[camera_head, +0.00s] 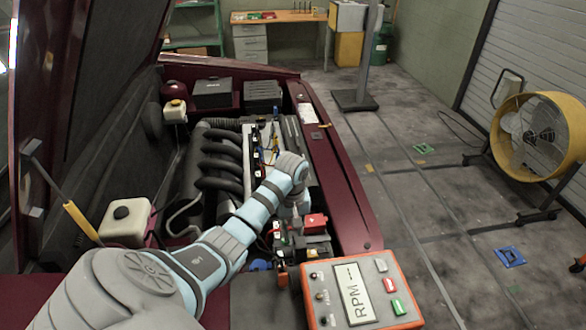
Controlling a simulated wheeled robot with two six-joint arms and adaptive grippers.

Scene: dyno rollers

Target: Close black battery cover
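My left arm reaches in from the lower left over the open engine bay. Its wrist bends down, and the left gripper (301,207) is low beside the battery area, just behind the red cover. The gripper's fingers are small and partly hidden by the wrist, so I cannot tell if they are open or shut. The battery (312,246) sits at the front right of the bay, with a red terminal cover (315,223) on top. The black battery cover cannot be clearly told apart from the dark parts around the battery. My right gripper is not in view.
An orange RPM box (390,262) with buttons stands in front of the battery. The raised hood (100,80) is at the left. A white-grey reservoir (125,222) is at the left of the bay. A yellow fan (540,135) stands on open floor to the right.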

